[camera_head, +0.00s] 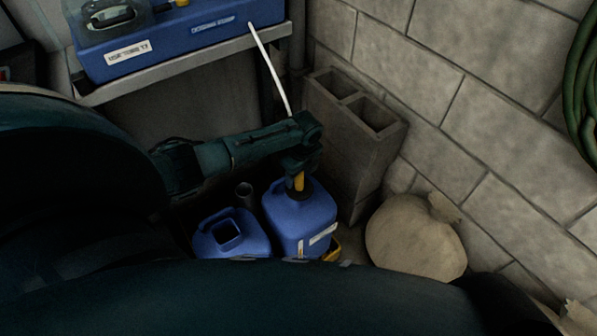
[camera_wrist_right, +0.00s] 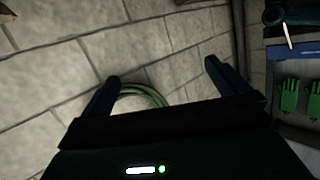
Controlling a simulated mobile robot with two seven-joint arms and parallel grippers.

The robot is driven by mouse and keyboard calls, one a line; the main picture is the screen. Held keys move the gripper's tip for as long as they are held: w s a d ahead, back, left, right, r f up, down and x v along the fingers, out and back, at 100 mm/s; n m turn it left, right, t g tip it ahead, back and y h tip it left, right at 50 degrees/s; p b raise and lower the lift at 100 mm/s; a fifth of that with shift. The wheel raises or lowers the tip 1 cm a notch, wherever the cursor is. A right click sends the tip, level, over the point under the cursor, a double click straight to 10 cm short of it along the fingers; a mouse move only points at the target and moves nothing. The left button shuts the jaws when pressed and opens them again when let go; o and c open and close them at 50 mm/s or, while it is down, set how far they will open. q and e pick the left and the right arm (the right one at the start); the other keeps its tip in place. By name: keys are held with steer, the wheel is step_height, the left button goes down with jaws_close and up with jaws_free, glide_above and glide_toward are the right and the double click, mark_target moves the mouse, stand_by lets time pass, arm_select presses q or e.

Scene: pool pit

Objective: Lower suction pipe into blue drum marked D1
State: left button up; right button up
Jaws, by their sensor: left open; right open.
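Two blue drums stand on the floor in the head view. I cannot tell which is D1. My left gripper (camera_head: 299,178) is open, pointing down at the top of the right drum. A yellow piece shows between gripper and drum; I cannot tell what it belongs to. A thin white pipe (camera_head: 269,65) slants down behind my left wrist, its lower end hidden. My right gripper (camera_wrist_right: 162,72) is open and empty before the wall.
A shelf (camera_head: 190,63) with a blue case (camera_head: 185,37) is at upper left. Concrete blocks (camera_head: 340,135) and a tan sack (camera_head: 415,240) crowd the drums on the right. A green hose (camera_head: 582,80) hangs on the wall. Green gloves (camera_wrist_right: 290,97) show in the right wrist view.

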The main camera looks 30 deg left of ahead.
arm_select(q)
steer(key=r+p, duration=0.1)
steer(key=r, duration=0.2)
steer(key=d+r+p, duration=0.1)
steer(key=r, duration=0.3)
steer(key=r+p, duration=0.1)
steer(key=r, duration=0.3)
steer(key=shift+s+d+r, duration=0.1)
steer(key=shift+d+r, duration=0.05)
steer(key=shift+r, duration=0.1)
steer(key=shift+d+r, duration=0.1)
steer(key=shift+r, duration=0.6)
arm_select(e)
steer(key=shift+w+a+f+g, duration=0.3)
steer(key=shift+a+f+g, duration=0.25)
steer(key=shift+a+g, duration=0.15)
steer(key=shift+r, duration=0.15)
